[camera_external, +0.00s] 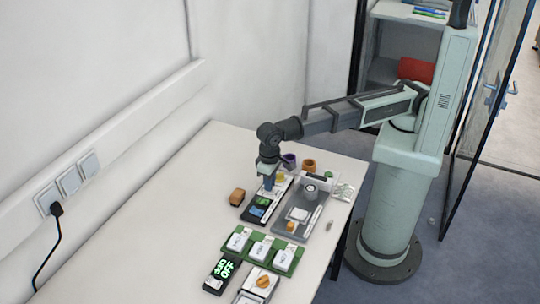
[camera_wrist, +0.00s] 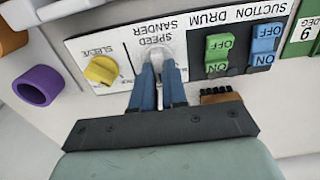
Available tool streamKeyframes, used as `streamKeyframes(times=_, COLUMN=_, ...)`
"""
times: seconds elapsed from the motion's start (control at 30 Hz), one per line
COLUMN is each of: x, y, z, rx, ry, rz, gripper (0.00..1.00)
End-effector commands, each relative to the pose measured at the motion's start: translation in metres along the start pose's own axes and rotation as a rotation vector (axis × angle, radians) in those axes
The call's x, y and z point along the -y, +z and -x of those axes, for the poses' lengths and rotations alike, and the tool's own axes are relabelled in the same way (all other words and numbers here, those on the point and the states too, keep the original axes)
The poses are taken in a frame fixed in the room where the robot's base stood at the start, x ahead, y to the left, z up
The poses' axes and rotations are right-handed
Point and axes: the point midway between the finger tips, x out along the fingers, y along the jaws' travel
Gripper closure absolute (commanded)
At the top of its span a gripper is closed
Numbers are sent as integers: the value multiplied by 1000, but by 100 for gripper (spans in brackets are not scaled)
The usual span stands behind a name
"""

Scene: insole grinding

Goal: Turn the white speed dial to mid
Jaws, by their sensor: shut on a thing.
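The white speed dial (camera_wrist: 151,52) is on a white panel marked "SPEED SANDER" in the wrist view, upside down. My gripper (camera_wrist: 158,72) has its two blue fingers at the dial, shut on it from the near side. The fingers hide part of the dial, and its pointer setting cannot be read. In the external view my gripper (camera_external: 269,184) points down over the panel, and the dial is hidden there.
A yellow sleeve knob (camera_wrist: 102,70) and a purple ring (camera_wrist: 37,86) are left of the dial. Green (camera_wrist: 218,51) and blue (camera_wrist: 263,45) switches are on its right. In the external view an orange-brown block (camera_external: 237,197) lies left of the panel. The table's near left is clear.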

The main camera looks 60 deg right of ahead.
Motion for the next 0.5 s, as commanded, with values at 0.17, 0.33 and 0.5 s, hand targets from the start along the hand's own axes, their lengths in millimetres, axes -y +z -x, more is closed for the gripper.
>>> streamKeyframes(times=0.17, x=0, y=0, z=0, rx=1, ry=0, rz=0, gripper=100)
streamKeyframes(times=0.33, x=0, y=0, z=0, rx=1, ry=0, rz=1, gripper=81)
streamKeyframes(times=0.5, x=0, y=0, z=0, rx=1, ry=0, rz=1, gripper=64)
